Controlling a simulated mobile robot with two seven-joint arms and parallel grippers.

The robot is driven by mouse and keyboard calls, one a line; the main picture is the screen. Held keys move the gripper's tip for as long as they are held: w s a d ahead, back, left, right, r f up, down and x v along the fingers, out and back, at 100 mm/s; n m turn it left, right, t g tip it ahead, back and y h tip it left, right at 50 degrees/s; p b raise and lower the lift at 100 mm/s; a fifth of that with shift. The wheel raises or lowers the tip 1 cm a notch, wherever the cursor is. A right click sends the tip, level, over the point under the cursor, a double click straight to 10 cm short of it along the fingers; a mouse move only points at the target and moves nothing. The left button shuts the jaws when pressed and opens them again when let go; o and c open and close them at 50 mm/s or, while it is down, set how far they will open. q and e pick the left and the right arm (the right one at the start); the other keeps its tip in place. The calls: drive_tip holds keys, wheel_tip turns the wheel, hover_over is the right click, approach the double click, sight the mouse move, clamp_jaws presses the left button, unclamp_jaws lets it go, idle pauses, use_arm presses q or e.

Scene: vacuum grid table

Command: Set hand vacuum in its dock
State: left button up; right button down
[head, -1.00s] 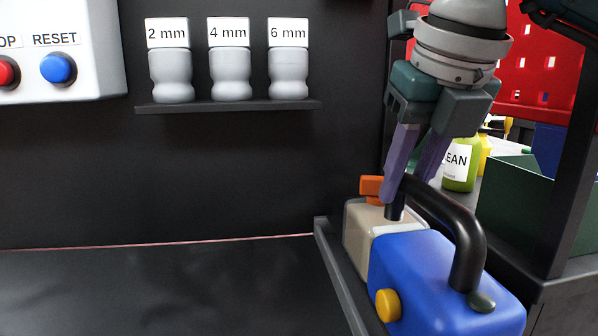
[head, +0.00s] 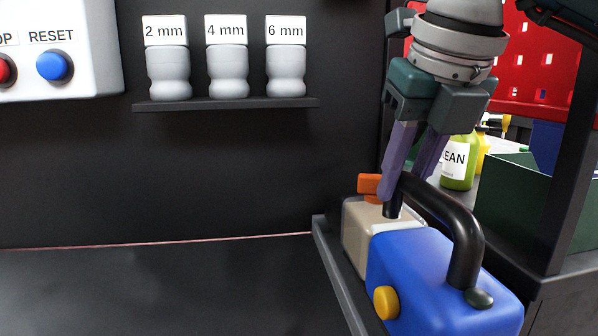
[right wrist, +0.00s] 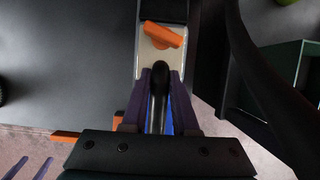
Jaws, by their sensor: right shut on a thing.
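The hand vacuum (head: 445,285) has a blue body, a beige front bin, a yellow side button, an orange latch and a black arched handle. It is at the lower right of the head view, over the table's right edge. My right gripper (head: 405,185) is shut on the front of the handle from above. The right wrist view shows the handle (right wrist: 158,105) between its purple fingers and the orange latch (right wrist: 163,36) ahead. Two purple fingers of what looks like my left gripper (right wrist: 28,169) stand apart at that view's lower left corner. I cannot make out a dock.
The dark tabletop (head: 150,290) is clear on the left. A shelf (head: 230,104) with labelled grey nozzles and a white button box (head: 60,45) are on the back panel. A green bin (head: 510,205) and a green bottle (head: 457,165) stand to the right.

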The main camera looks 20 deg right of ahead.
drive_tip(key=shift+f+b, duration=0.15)
drive_tip(key=shift+b, duration=0.2)
idle(0.3)
drive_tip(key=c, duration=0.8)
unclamp_jaws()
drive_tip(key=shift+o, duration=1)
drive_tip(key=shift+f, duration=0.1)
drive_tip(key=p+v, duration=0.6)
drive_tip(key=v, duration=0.4)
drive_tip(key=shift+d+p, duration=0.1)
drive_tip(key=shift+p, duration=0.25)
